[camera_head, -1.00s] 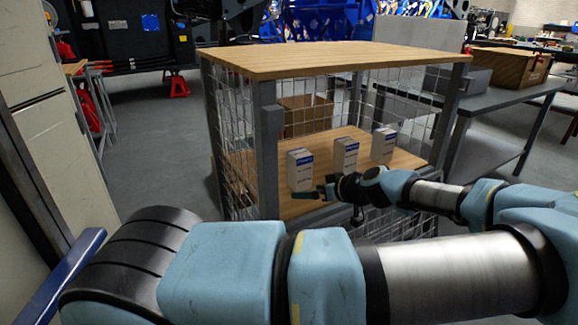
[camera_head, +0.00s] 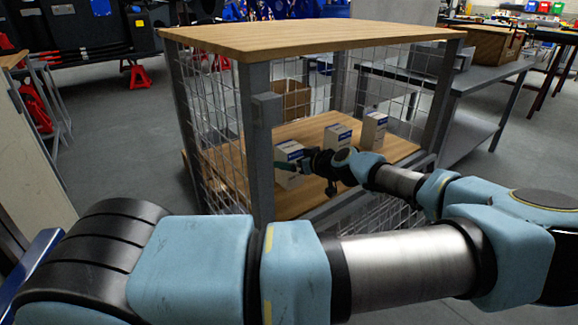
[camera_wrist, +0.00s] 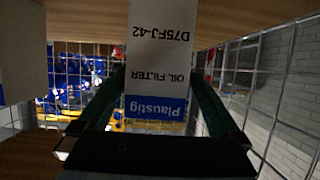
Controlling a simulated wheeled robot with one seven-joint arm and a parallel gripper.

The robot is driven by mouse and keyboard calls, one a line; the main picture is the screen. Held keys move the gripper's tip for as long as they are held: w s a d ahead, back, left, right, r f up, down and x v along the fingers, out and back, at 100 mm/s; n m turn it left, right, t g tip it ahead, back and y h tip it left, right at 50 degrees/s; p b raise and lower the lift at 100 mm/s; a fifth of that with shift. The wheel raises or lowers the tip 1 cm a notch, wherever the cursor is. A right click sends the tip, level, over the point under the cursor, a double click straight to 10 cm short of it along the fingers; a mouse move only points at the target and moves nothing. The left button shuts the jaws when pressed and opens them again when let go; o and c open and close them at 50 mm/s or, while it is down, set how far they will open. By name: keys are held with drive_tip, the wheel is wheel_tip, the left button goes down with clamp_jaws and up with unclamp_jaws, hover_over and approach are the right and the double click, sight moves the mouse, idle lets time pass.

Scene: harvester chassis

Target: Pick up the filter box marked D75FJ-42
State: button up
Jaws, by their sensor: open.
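The filter box marked D75FJ-42 (camera_wrist: 160,52) shows upside down in the wrist view, with "OIL FILTER" and a blue "Plaustig" band. It stands between the two dark green fingers of my gripper (camera_wrist: 158,76), which are spread on either side of it. I cannot tell whether either finger touches it. In the head view this appears to be the leftmost box (camera_head: 288,180) on the cart's wooden shelf (camera_head: 312,203). My gripper (camera_head: 288,164) is at its front and partly covers it.
Two similar boxes stand farther right, the middle box (camera_head: 336,136) and the right box (camera_head: 373,131). Another box (camera_wrist: 22,50) is at the wrist view's left edge. The cart has a wooden top (camera_head: 310,36), a grey front post (camera_head: 257,140) and mesh sides. A cardboard box (camera_head: 291,99) is behind.

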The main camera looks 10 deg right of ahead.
drive_tip(key=x, duration=0.5)
drive_tip(key=shift+w+d+f, duration=0.15)
drive_tip(key=shift+f, duration=0.05)
drive_tip(key=shift+r, duration=0.1)
clamp_jaws()
idle(0.5)
